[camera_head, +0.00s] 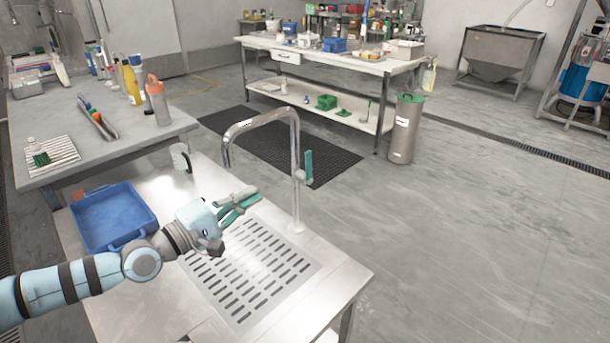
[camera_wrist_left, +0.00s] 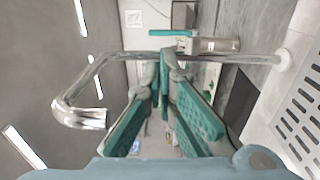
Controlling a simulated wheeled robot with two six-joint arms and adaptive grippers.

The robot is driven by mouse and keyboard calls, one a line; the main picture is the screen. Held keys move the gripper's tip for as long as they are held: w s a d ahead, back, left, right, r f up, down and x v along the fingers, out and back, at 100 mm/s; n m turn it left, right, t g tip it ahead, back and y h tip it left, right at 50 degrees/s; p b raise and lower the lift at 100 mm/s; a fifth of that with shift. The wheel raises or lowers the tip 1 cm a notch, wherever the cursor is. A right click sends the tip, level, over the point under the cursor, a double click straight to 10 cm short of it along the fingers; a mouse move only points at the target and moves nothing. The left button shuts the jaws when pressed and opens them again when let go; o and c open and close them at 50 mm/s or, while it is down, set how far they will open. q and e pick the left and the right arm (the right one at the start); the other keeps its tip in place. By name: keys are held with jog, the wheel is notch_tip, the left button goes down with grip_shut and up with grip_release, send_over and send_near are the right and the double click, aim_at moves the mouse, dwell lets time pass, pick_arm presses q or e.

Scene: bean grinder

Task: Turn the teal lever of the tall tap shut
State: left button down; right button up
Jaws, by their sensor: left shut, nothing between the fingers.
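The tall tap (camera_head: 296,160) is a chrome gooseneck standing at the right edge of the steel counter, its spout bending to the left. Its teal lever (camera_head: 309,167) points upward on the right side of the column. In the left wrist view the tap (camera_wrist_left: 215,56) lies sideways across the picture, with the teal lever (camera_wrist_left: 171,33) beyond the column. My left gripper (camera_head: 256,194) is shut and empty, left of the column and a little below the lever. It appears apart from the lever. Its fingertips (camera_wrist_left: 168,50) overlap the tap column in the wrist view. My right gripper is not in view.
A perforated drain plate (camera_head: 250,270) lies below my left gripper. A blue tray (camera_head: 113,215) and a white mug (camera_head: 181,158) stand on the counter to the left. A grey table (camera_head: 60,160) with bottles adjoins behind. The floor right of the tap is clear.

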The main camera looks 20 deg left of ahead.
pick_arm(q)
jog(key=p, duration=0.6)
send_near(306, 162)
jog(key=x, duration=0.7)
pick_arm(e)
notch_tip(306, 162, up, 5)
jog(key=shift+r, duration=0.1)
